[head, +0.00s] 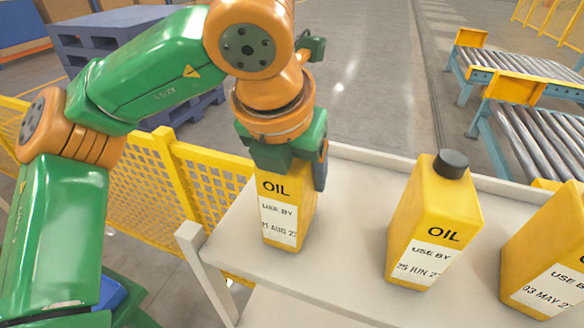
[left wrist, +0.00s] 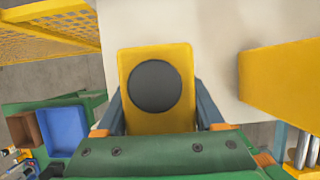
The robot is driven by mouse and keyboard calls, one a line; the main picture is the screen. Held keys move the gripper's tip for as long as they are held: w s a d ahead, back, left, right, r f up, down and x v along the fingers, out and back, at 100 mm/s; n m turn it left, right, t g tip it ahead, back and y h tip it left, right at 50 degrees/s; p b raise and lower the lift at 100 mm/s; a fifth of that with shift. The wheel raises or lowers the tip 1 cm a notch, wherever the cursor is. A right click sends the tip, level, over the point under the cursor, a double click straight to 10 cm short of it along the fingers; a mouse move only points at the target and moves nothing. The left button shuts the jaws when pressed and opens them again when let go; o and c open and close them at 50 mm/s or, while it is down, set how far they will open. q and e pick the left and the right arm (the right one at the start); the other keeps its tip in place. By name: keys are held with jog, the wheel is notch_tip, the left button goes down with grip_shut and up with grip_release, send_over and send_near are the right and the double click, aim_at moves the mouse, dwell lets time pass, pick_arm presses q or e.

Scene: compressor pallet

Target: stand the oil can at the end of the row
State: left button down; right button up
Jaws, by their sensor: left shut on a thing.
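A yellow oil can (head: 284,215) marked "OIL" and "USE BY", with a date in August, stands upright at the left end of the white shelf (head: 352,190). My left gripper (head: 290,165) is shut on this can near its top, from above. In the left wrist view the can (left wrist: 182,72) shows its black cap (left wrist: 155,87) between the two fingers. A second oil can (head: 435,225), dated in June, stands to its right with a clear gap. A third oil can (head: 550,255), dated in May, stands at the right edge. My right gripper is not in view.
A yellow mesh fence (head: 195,180) runs behind and left of the shelf. Roller conveyors (head: 535,125) stand at the back right. A blue pallet stack (head: 110,40) is at the back left. The shelf has a raised rim and bare room between the cans.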

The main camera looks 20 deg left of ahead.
pick_arm(q)
jog(key=shift+w+d+f, duration=0.1)
jog(key=shift+w+d, duration=0.1)
jog(key=shift+c, duration=0.7)
grip_release()
jog(key=shift+w+d, duration=0.1)
jog(key=shift+d, duration=0.2)
jog(key=shift+o, duration=0.7)
jog(key=shift+d, duration=0.25)
jog(key=v, duration=1.2)
jog(key=shift+s+a+r, duration=0.2)
jog(key=shift+a+r, duration=0.05)
jog(key=shift+w, duration=0.15)
